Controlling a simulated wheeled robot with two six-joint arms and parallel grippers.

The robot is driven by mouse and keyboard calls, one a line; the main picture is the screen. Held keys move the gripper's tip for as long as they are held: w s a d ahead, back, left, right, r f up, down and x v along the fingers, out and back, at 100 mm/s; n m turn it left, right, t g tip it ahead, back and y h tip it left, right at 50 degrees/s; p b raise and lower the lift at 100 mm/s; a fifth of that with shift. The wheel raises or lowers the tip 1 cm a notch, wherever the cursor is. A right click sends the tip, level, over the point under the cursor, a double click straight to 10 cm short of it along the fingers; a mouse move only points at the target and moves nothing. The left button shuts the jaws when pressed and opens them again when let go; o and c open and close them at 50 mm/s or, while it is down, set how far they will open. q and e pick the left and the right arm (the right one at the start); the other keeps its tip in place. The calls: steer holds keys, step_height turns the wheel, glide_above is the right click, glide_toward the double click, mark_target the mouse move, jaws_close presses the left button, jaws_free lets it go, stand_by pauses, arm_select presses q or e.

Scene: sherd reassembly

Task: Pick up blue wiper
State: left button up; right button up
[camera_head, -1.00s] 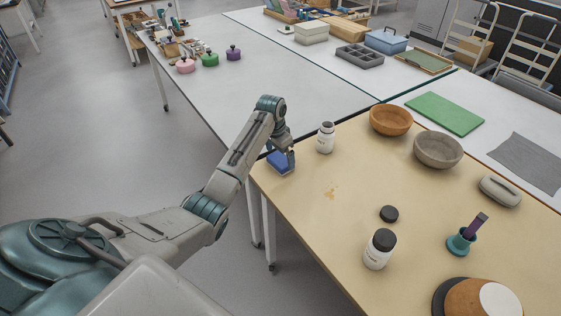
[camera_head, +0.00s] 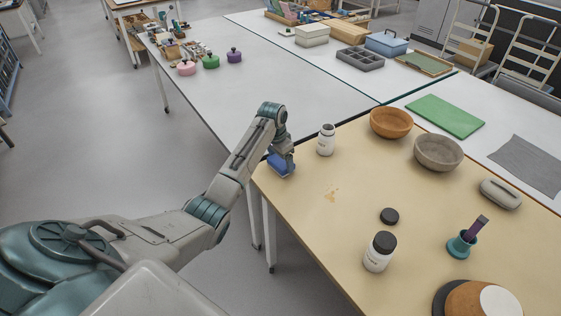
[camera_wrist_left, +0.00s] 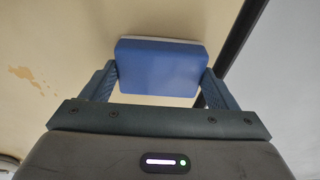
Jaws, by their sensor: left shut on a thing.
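The blue wiper (camera_head: 279,166) is a small blue block near the left corner of the tan table. In the left wrist view the blue wiper (camera_wrist_left: 160,66) sits between the two fingers, with a pale edge along its far side. My left gripper (camera_head: 287,162) is shut on it, one finger at each side; it also shows in the left wrist view (camera_wrist_left: 160,88). Whether the wiper touches the tabletop is hard to tell. The gripper hides part of it in the head view. My right gripper is not in view.
An open white bottle (camera_head: 326,141) stands just right of the gripper. An orange-brown stain (camera_head: 331,194) marks the tan table (camera_head: 330,240).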

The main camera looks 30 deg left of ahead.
mark_target(281, 160)
arm_select(q)
steer(key=shift+r, duration=0.4)
step_height(281, 160, up, 2)
steer(key=shift+s+r+b, duration=0.1)
steer(key=shift+r+b, duration=0.1)
steer(key=shift+b, duration=0.25)
steer(key=s, duration=0.8)
steer(key=shift+d+r, duration=0.1)
steer(key=shift+r, duration=0.15)
steer(key=s+b, duration=0.1)
steer(key=s, duration=0.6)
steer(key=shift+s+d+r, duration=0.3)
steer(key=shift+s+r, duration=0.05)
steer(key=shift+r, duration=0.1)
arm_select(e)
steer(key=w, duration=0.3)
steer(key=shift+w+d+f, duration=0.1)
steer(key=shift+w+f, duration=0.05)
